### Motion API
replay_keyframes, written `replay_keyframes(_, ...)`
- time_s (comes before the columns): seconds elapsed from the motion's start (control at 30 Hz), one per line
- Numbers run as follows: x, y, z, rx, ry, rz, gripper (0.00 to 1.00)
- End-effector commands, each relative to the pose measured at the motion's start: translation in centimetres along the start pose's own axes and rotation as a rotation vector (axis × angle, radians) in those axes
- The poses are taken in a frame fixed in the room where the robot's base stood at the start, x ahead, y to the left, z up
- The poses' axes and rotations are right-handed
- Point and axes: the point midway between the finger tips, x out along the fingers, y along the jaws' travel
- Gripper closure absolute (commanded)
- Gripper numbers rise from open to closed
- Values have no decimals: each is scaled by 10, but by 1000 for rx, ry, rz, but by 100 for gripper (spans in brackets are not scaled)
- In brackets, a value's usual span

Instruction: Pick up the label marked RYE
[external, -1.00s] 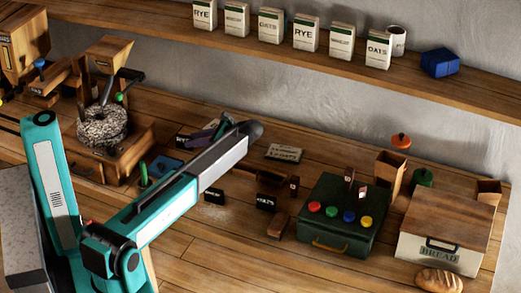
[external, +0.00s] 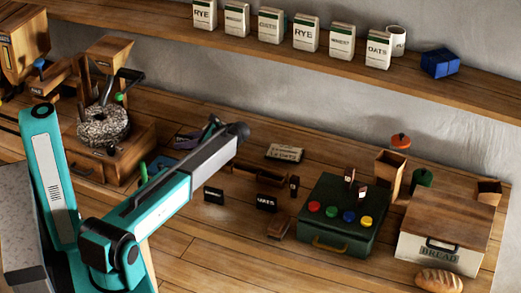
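Two small black labels with white lettering stand on the bench: a left one (external: 213,195), too blurred to read, and a right one (external: 267,202), which seems to read OATS. I cannot tell which label is marked RYE; another may be hidden behind my forearm. My forearm reaches up and right over the bench, left of the right label. A purple and teal part, probably my wrist or gripper (external: 190,140), shows behind the forearm. Its fingers cannot be made out, nor whether they hold anything.
A green box (external: 342,222) with coloured knobs stands right of the labels, then a bread box (external: 440,240) and a loaf (external: 438,281). A stone mill (external: 103,127) is at left. The shelf (external: 150,12) bears flour packets, some marked RYE. The front bench is mostly clear.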

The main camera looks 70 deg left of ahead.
Motion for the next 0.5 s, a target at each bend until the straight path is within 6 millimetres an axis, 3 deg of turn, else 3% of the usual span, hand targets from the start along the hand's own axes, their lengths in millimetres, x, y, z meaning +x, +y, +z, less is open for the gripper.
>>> replay_keyframes(0.33,0,0,0,0,0,0,68)
replay_keyframes(0.5,0,0,0,0,0,0,97)
